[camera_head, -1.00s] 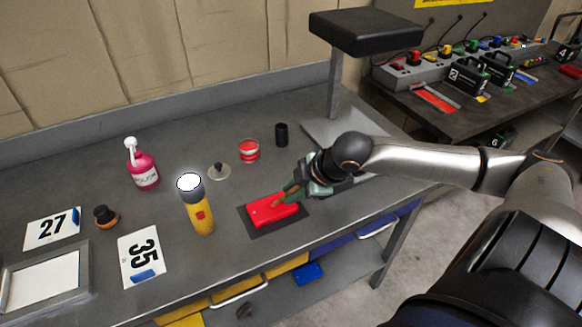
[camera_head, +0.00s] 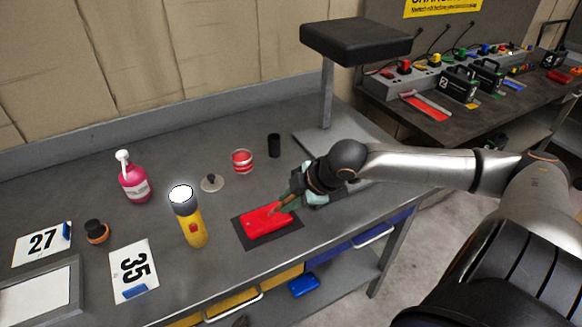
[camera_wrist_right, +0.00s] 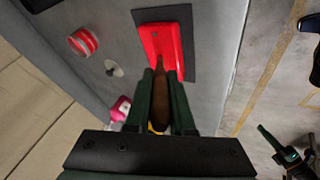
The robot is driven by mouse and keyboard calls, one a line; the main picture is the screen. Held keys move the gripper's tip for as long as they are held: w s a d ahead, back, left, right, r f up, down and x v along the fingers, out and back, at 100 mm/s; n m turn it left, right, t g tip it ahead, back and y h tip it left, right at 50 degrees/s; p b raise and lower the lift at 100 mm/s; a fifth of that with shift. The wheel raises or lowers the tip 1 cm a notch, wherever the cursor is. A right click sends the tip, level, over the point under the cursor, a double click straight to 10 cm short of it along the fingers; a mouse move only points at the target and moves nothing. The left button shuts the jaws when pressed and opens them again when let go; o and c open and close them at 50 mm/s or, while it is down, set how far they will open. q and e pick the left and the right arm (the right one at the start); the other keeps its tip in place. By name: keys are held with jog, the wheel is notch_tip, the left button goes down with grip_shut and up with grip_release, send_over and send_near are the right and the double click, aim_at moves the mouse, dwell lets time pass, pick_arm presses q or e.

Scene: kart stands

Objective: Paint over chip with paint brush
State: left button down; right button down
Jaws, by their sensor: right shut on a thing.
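A red panel (camera_head: 256,224) lies on a dark mat (camera_head: 249,242) near the front edge of the bench. My right gripper (camera_head: 292,202) is shut on the brown-handled paint brush (camera_wrist_right: 158,97), at the panel's right end. In the right wrist view the brush lies between the dark green fingers (camera_wrist_right: 161,90) and points over the red panel (camera_wrist_right: 163,45). I cannot tell whether its tip touches the panel. A dark gripper-like part, apparently my left gripper (camera_wrist_right: 286,152), shows at the lower right of the wrist view.
A red-and-white tin (camera_head: 242,161), a round lid (camera_head: 211,183) and a black cylinder (camera_head: 274,146) stand behind the panel. A yellow flashlight (camera_head: 191,225) and a pink bottle (camera_head: 134,183) stand to its left. A padded stand (camera_head: 327,95) rises behind my right arm.

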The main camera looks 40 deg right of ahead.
jog(key=shift+a, duration=0.35)
jog(key=shift+a, duration=0.15)
jog(key=shift+w+a, duration=0.15)
jog(key=shift+a, duration=0.45)
jog(key=shift+d, duration=0.2)
jog(key=shift+d+p, duration=0.3)
jog(key=shift+d, duration=0.3)
jog(key=shift+s+d, duration=0.3)
jog(key=shift+d, duration=0.4)
